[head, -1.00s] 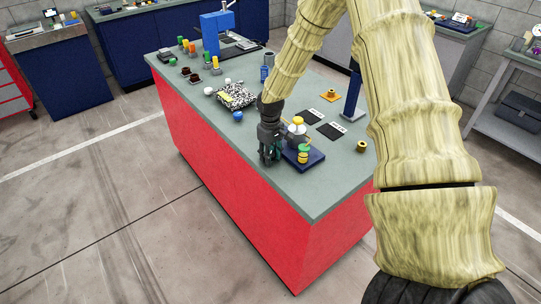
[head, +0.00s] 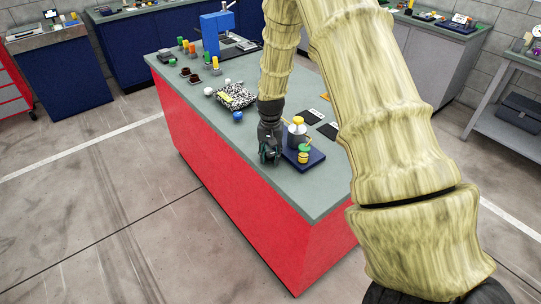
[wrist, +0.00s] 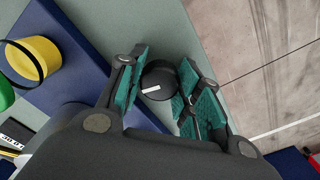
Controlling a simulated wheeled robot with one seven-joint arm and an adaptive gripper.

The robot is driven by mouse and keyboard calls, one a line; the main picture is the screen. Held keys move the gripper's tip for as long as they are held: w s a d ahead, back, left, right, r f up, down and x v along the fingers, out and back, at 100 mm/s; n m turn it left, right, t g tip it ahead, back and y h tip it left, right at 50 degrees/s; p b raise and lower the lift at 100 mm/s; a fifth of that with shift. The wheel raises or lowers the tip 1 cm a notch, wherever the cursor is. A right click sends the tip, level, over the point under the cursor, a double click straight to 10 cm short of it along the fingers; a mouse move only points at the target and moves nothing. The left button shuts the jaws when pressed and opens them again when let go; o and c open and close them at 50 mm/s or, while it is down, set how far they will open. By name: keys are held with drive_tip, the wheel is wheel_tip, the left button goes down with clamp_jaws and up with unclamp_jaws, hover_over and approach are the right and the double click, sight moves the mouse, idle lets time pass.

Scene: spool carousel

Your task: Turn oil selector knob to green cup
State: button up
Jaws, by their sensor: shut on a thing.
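The black round selector knob (wrist: 159,80) with a white pointer line shows in the wrist view, between the green-padded fingers of my gripper (wrist: 160,88). My gripper is shut on it, and the pointer line lies toward the left finger. The yellow cup (wrist: 34,60) stands on the blue base (wrist: 75,75) at the left, and part of the green cup (wrist: 4,92) shows at the left edge. In the head view, my gripper (head: 269,157) is at the bench's front edge, left of the blue base (head: 316,158). There the knob is hidden.
A white bottle with a yellow top (head: 297,131) stands behind the cups. Dark labelled cards (head: 327,130) lie to the right. A speckled block (head: 237,95) and a blue cap (head: 238,117) lie left of my arm. The bench's front edge is close.

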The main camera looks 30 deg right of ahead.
sight(271, 154)
drive_tip(key=m, duration=0.5)
drive_tip(key=shift+m, duration=0.3)
idle(0.5)
drive_tip(key=o, duration=0.8)
drive_tip(key=shift+a, duration=0.1)
drive_tip(key=shift+c, duration=0.2)
drive_tip(key=shift+r, duration=0.65)
wheel_tip(271, 154, up, 11)
drive_tip(key=shift+f, duration=0.15)
